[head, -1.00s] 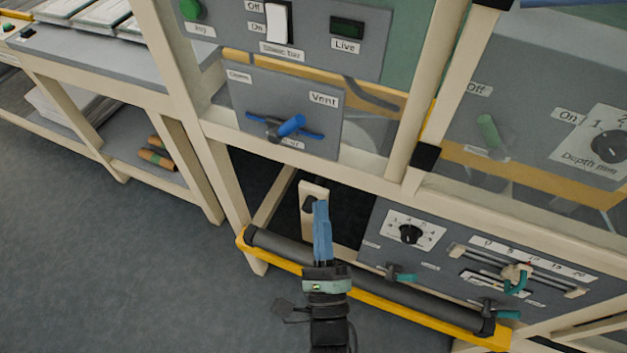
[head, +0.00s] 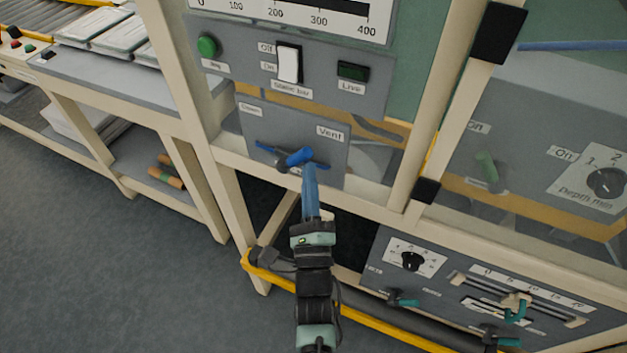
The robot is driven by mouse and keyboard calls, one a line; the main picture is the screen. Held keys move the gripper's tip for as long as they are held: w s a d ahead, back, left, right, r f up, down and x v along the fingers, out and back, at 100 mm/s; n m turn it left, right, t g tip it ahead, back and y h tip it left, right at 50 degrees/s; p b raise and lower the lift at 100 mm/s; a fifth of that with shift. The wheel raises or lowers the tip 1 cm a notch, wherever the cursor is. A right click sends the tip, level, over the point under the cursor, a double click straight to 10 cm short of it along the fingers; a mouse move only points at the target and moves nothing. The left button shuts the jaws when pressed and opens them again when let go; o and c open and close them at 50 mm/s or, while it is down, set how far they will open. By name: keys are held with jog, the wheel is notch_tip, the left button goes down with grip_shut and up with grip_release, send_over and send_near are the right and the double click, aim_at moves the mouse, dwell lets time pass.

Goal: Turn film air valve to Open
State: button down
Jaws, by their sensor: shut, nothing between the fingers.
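A blue valve handle (head: 299,157) sits on a grey panel (head: 262,122) left of centre. The panel has a "Vent" label at its upper right and a blurred label at its upper left, perhaps "Open" or "Down". The label below is mostly hidden, so I cannot read the valve's name. My gripper (head: 309,170) has its blue fingers shut and empty. Its tips are just below the grip's right end; I cannot tell whether they touch.
A panel above holds a green button (head: 208,46) and a white rocker switch (head: 288,64). A green lever (head: 487,166) is on the right panel. A lower panel has a dial (head: 411,261) and teal handles (head: 403,300). Cream frame posts (head: 428,110) and a yellow-edged bar (head: 395,333) surround the area.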

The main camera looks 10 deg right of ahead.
aim_at(297, 158)
jog(key=shift+r, duration=0.15)
jog(key=shift+a+r+n+p, duration=0.1)
jog(key=shift+r+n+p, duration=0.05)
jog(key=shift+n+p, duration=0.4)
